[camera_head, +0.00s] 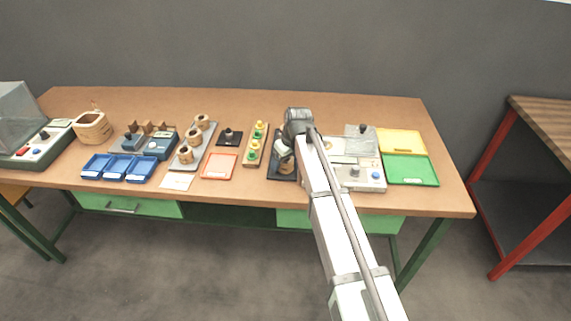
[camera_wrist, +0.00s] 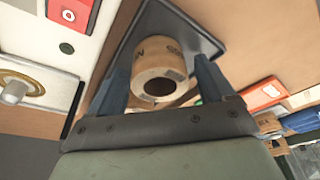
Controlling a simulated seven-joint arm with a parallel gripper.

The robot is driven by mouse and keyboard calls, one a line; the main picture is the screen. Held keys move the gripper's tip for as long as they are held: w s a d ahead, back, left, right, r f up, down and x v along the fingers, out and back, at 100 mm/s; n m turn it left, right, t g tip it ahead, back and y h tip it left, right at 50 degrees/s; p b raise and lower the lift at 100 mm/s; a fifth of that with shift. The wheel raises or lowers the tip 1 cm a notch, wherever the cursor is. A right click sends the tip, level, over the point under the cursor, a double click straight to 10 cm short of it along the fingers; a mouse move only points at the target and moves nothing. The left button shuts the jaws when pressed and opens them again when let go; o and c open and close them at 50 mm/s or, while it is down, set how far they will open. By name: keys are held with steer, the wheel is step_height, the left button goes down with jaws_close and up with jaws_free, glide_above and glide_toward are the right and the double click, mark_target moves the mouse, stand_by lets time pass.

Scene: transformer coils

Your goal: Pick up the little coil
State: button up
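A tan, paper-wrapped coil (camera_wrist: 160,58) with a dark central hole stands on a black tray (camera_wrist: 205,38) in the wrist view. My gripper (camera_wrist: 163,72) has one dark blue finger on each side of this coil. The fingers look spread, with a narrow gap beside the coil, and I see no clear contact. In the head view my gripper (camera_head: 286,152) is low over the black tray (camera_head: 277,170), and my arm hides much of it. A part of the coil (camera_head: 287,167) shows below the wrist there.
Several similar coils (camera_head: 193,135) stand on a grey rack to the left. A board with yellow and green pieces (camera_head: 252,160) is close left of my gripper. A grey tester unit (camera_head: 372,178) and yellow and green trays (camera_head: 410,170) are to the right. Blue bins (camera_head: 118,168) stand farther left.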

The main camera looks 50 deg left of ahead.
steer(key=c, duration=1)
steer(key=shift+r, duration=0.15)
